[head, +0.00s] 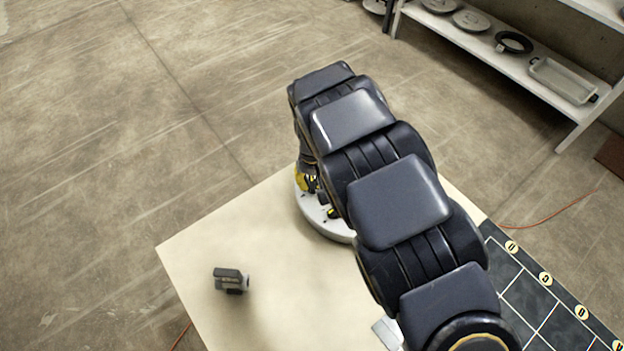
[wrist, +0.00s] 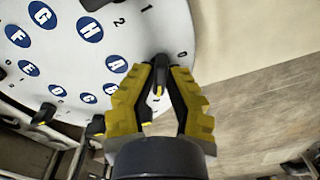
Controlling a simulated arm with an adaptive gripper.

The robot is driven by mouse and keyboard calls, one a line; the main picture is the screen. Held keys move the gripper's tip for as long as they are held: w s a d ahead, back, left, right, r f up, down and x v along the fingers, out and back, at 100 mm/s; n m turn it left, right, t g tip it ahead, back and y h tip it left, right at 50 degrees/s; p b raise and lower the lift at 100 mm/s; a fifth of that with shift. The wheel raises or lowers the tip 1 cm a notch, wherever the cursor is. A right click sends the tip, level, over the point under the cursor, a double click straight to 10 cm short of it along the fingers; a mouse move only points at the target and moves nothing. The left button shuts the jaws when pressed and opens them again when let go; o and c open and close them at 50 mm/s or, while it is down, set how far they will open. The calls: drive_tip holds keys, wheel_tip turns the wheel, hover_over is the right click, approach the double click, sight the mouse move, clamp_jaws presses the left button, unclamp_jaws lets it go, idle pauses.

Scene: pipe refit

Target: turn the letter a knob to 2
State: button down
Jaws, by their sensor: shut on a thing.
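The round white panel (wrist: 75,65) carries blue letter discs, with A (wrist: 117,63) nearest my gripper and H and G farther up. The knob beside A (wrist: 158,91) is dark with a yellow mark. It sits between the two yellow-and-black fingers of my gripper (wrist: 160,72), which is shut on it. A 0 shows right of the knob; a 1 and a 2 show farther up the panel. The knob's exact setting is hard to read. In the head view my gripper (head: 310,182) is over the panel (head: 325,220), and my arm hides the knob.
The panel stands on a pale table (head: 240,240). A small dark grey device (head: 231,280) lies on the table at the left. A dark gridded board (head: 535,295) with round labels is at the right. A shelf (head: 500,45) with dishes stands at the back right.

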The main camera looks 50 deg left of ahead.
sight(312, 182)
drive_tip(key=shift+f, duration=0.1)
drive_tip(key=c, duration=1)
unclamp_jaws()
drive_tip(key=shift+c, duration=0.2)
wheel_tip(312, 182, up, 12)
